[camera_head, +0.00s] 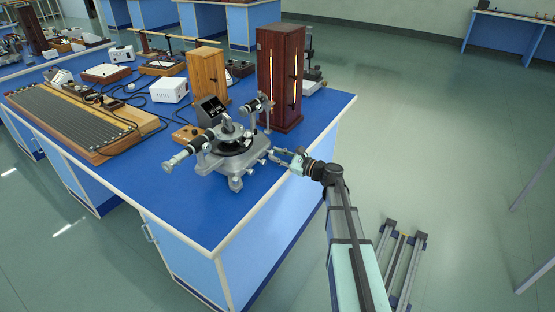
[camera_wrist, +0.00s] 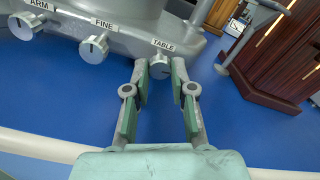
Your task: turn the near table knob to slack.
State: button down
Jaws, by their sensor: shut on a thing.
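The spectrometer (camera_head: 232,150) stands on the blue bench top near its right edge. In the wrist view the knob labelled TABLE (camera_wrist: 161,67) is a small silver cylinder on the grey base. My gripper (camera_wrist: 163,73) has its two fingertips on either side of this knob and is shut on it. The knob's turned position cannot be read. In the head view my gripper (camera_head: 279,155) reaches in from the right to the base's side; the knob is too small to tell there.
Knobs labelled FINE (camera_wrist: 95,48) and ARM (camera_wrist: 25,25) sit left of the TABLE knob. A dark wooden cabinet (camera_head: 280,75) stands behind the spectrometer. A small wooden control box (camera_head: 187,134) lies to its left. The bench's front corner (camera_head: 210,225) is clear.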

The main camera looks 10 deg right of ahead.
jog(key=n+b, duration=0.2)
jog(key=b, duration=0.1)
jog(key=n+b, duration=0.2)
jog(key=shift+f+b, duration=0.3)
jog(key=shift+b, duration=0.1)
jog(key=n+b, duration=0.5)
jog(key=shift+b, duration=0.4)
jog(key=n+b, duration=0.4)
jog(key=b, duration=0.1)
jog(key=shift+r, duration=0.15)
jog(key=n+b, duration=0.3)
jog(key=shift+r, duration=0.25)
jog(key=shift+n, duration=0.3)
jog(key=c, duration=1)
grip_release()
jog(key=shift+s+d, duration=0.1)
